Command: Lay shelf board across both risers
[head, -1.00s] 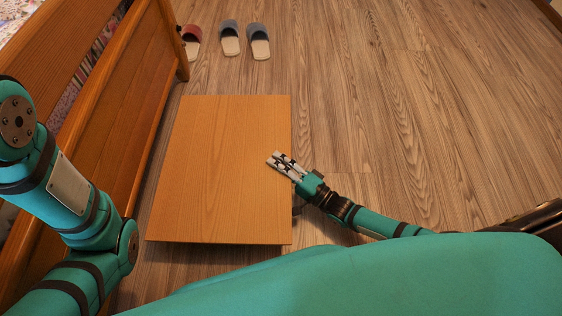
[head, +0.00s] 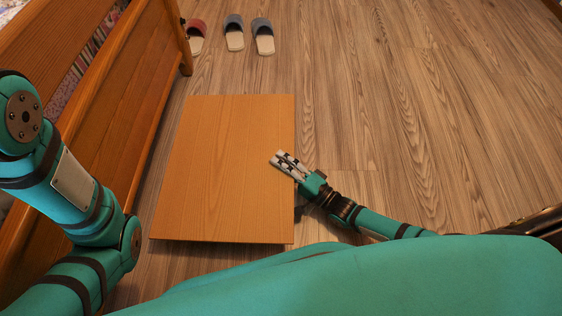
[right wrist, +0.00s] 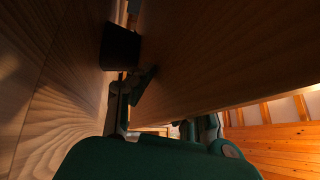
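The shelf board (head: 225,165) is a flat, wide wooden panel, lying level in the head view beside the bed. My right gripper (head: 282,160) is at the board's right edge, with its fingers reaching over the top face, and looks shut on that edge. In the right wrist view the board (right wrist: 235,50) fills the upper right, close to the dark fingertips (right wrist: 128,62). The board appears raised above the floor, hiding what lies under it. No riser can be made out. My left arm shows at the left, but its gripper is out of view.
A wooden bed side (head: 125,110) runs along the left, close to the board. A red slipper (head: 197,38) and two grey slippers (head: 234,34) lie on the floor beyond the board. The wooden floor (head: 430,120) to the right is clear.

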